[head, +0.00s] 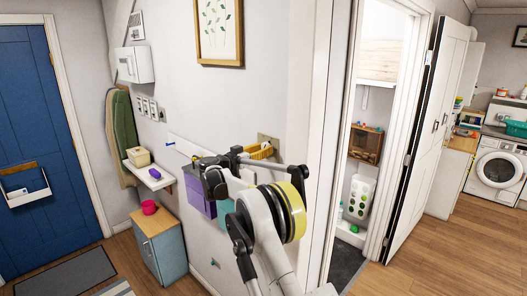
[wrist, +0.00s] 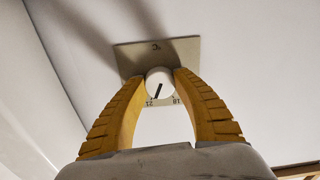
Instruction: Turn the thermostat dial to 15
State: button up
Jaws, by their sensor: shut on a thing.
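The thermostat dial (wrist: 160,83) is a round white knob on a beige square plate (wrist: 188,52) on the wall. A black pointer line on the knob slants toward the lower left, close to a printed number that looks like 21. Another number, which looks like 18, shows at the lower right. The "°C" mark is near the plate's top edge. My gripper (wrist: 159,82) has its two yellow ribbed fingers shut on the dial, one on each side. In the head view the plate (head: 268,139) shows just behind my yellow fingertips; the dial itself is hidden there.
A white shelf (head: 150,176) with a box and a purple item, and purple bins (head: 198,196), are left of my arm. The door frame (head: 322,130) stands close on the right. A small cabinet (head: 160,248) stands lower left. Floor is clear at right.

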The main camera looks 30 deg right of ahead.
jog(key=n+b, duration=0.2)
jog(key=n, duration=0.3)
jog(key=shift+f+b, duration=0.1)
jog(key=shift+b, duration=0.25)
jog(key=shift+c, duration=0.2)
jog(key=n+b, duration=0.1)
jog(key=n, duration=0.5)
jog(key=n+b, duration=0.1)
jog(key=n, duration=0.5)
jog(key=n+b, duration=0.1)
jog(key=n, duration=0.5)
jog(key=shift+r, duration=0.3)
jog(key=shift+d, duration=0.1)
jog(key=o, duration=1.3)
jog(key=shift+s, duration=0.1)
jog(key=shift+c, duration=0.2)
